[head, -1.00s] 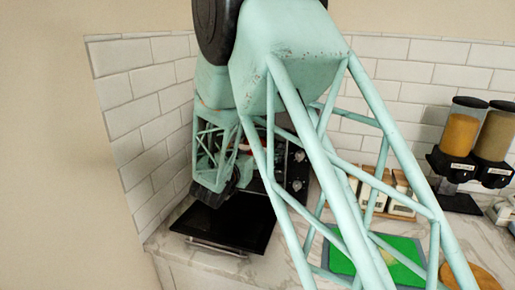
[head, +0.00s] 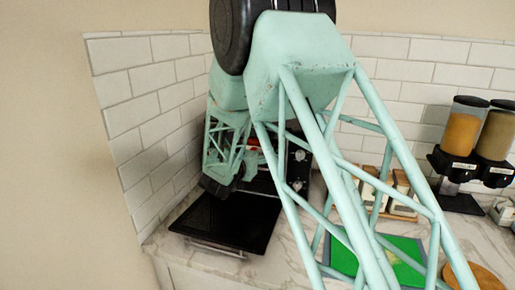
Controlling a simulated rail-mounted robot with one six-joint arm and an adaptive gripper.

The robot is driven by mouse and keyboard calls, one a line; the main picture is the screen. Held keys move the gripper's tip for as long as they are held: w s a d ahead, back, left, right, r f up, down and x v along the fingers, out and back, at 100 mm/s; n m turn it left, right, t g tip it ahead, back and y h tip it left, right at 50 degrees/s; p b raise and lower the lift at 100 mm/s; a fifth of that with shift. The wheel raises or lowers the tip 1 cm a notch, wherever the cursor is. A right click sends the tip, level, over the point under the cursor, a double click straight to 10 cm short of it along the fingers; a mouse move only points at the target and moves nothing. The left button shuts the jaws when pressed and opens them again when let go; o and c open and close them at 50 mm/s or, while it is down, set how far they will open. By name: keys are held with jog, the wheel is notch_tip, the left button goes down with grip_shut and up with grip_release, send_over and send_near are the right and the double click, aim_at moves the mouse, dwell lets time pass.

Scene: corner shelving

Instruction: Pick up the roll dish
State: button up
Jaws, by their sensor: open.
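My gripper (head: 214,188) is the dark end of my teal arm at the left. It hangs over the back part of a lowered black oven door (head: 228,222), in front of the oven opening. Its fingers are small and dark against the door, and I see nothing held in it. The black oven (head: 297,168) stands in the corner, mostly hidden behind my arm. A small patch of red (head: 254,143) shows between my arm's struts near the oven. I cannot tell whether it belongs to the roll dish, and I cannot otherwise make out the dish.
White-tiled walls close in at the left and back. On the marble counter stand several jars in a wooden rack (head: 402,207), a green board (head: 406,258), a round wooden board (head: 470,277) and two dispensers (head: 462,137) at the right.

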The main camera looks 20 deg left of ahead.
jog(key=c, duration=1.4)
jog(key=shift+r, duration=0.2)
jog(key=shift+s+r+p, duration=0.2)
jog(key=shift+r+p, duration=0.1)
jog(key=shift+p, duration=0.05)
notch_tip(320, 180, up, 5)
jog(key=shift+f+p, duration=0.1)
jog(key=shift+p, duration=0.65)
jog(key=shift+r, duration=0.8)
jog(key=s+p, duration=0.2)
jog(key=s, duration=1.7)
jog(key=shift+s+d+f+p, duration=0.15)
jog(key=shift+s+d+p, duration=0.1)
jog(key=shift+d+p, duration=0.15)
